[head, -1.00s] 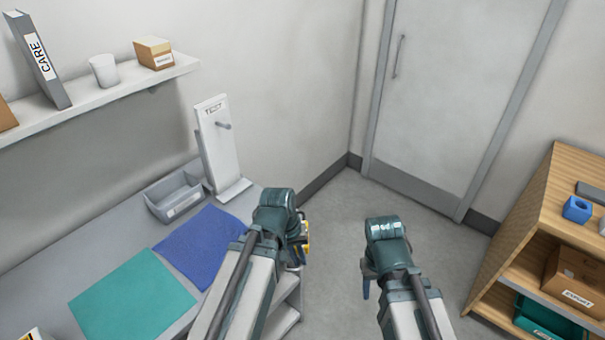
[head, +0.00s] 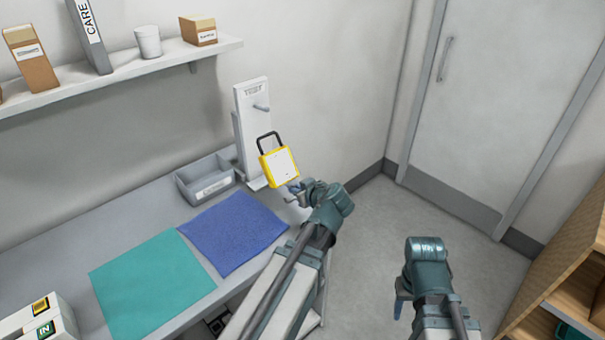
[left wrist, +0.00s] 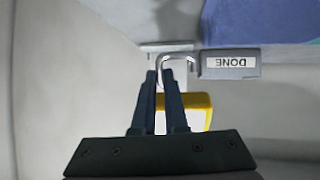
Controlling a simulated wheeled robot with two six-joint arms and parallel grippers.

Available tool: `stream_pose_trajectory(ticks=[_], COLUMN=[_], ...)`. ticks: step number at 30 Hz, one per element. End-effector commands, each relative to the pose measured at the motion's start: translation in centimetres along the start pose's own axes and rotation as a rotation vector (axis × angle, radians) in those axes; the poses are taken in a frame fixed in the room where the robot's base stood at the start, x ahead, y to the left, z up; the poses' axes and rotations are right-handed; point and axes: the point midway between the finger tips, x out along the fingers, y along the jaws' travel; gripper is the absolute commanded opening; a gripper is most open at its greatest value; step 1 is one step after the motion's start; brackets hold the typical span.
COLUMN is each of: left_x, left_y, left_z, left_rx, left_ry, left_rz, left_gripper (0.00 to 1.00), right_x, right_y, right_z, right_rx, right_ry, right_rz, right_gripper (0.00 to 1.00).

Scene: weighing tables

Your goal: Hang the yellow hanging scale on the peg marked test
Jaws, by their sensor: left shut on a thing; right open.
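The yellow hanging scale (head: 279,168), with a pale face and a dark loop handle on top, is held up in my left gripper (head: 294,190). In the left wrist view the two fingers (left wrist: 160,85) are closed together, with part of the yellow scale (left wrist: 200,101) beyond them. The white stand marked TEST (head: 254,118) stands at the table's back right, with its grey peg (head: 261,107) near the top. The scale's loop is below the peg in the head view; they appear apart. My right gripper (head: 400,300) is open, mostly hidden by its own arm, over the floor.
A grey bin (head: 206,180) stands left of the stand; its label reads DONE in the left wrist view. A blue mat (head: 235,232) and a teal mat (head: 150,285) lie on the table (head: 110,222). A shelf (head: 125,70) hangs above. Wooden shelving (head: 570,250) is at right.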

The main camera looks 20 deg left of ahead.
Motion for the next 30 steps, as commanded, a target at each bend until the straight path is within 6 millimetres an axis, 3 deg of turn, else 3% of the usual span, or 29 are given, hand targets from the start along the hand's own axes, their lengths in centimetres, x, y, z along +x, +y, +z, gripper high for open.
stream_pose_trajectory(ticks=[3, 10, 20, 30], left_x=[1.2, 1.2, 1.2, 2.7], left_y=[2.1, 4.2, 4.5, 4.2], left_z=[-2.0, -4.7, -5.3, -6.0], left_rx=[0.010, 0.045, 0.054, 0.054], left_ry=[0.151, 0.323, 0.352, 0.351], left_rz=[-0.039, -0.042, -0.037, -0.038], left_gripper=[0.00, 0.00, 0.00, 0.00], right_x=[1.6, 2.7, 2.8, 2.9], right_y=[-0.1, -0.3, -0.3, -0.3], right_z=[-0.1, -0.2, -0.2, -0.2], right_rx=[0.000, 0.000, 0.000, 0.000], right_ry=[0.000, 0.000, 0.000, 0.000], right_rz=[0.000, 0.000, 0.000, 0.000], right_gripper=[0.50, 0.50, 0.50, 0.50])
